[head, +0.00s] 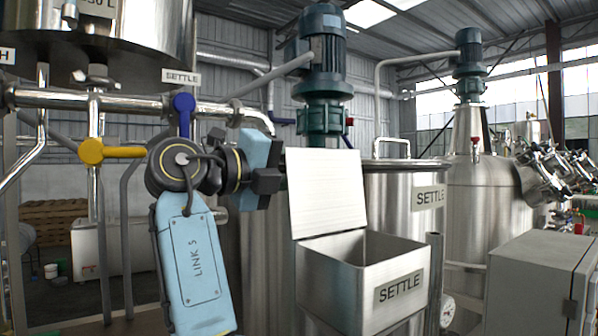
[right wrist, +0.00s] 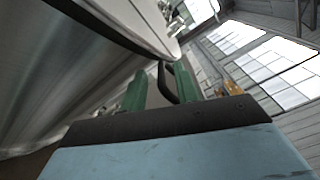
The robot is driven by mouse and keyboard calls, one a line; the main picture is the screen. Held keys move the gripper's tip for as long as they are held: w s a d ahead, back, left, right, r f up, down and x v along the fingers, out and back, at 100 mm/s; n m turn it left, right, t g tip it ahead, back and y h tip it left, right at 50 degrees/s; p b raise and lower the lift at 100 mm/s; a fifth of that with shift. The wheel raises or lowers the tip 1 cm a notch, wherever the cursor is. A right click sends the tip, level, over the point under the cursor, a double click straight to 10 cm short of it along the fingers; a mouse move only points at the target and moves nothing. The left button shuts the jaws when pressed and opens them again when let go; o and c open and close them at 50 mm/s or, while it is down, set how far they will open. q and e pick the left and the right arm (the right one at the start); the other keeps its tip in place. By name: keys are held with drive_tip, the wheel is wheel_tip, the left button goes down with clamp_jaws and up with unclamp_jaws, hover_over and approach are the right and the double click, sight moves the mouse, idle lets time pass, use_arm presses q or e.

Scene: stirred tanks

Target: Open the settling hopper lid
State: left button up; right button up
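The settling hopper (head: 325,285) is a square metal box with a SETTLE label, in the lower middle of the head view. Its pale lid (head: 328,192) stands upright at the back of the box, and the box's mouth is uncovered. My right gripper (right wrist: 162,88) shows only in the right wrist view. Its green fingers are apart, with a dark curved bar (right wrist: 166,84) between them, nearer the right finger.
A SETTLE tank (head: 385,205) with a motor on top (head: 325,60) stands behind the hopper. Pipes with a yellow valve handle (head: 112,151) and a blue one (head: 184,110) run at left. A grey cabinet (head: 530,285) stands at lower right.

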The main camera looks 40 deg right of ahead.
wheel_tip(320, 180, up, 10)
drive_tip(key=shift+f+p, duration=0.1)
drive_tip(key=shift+p, duration=0.4)
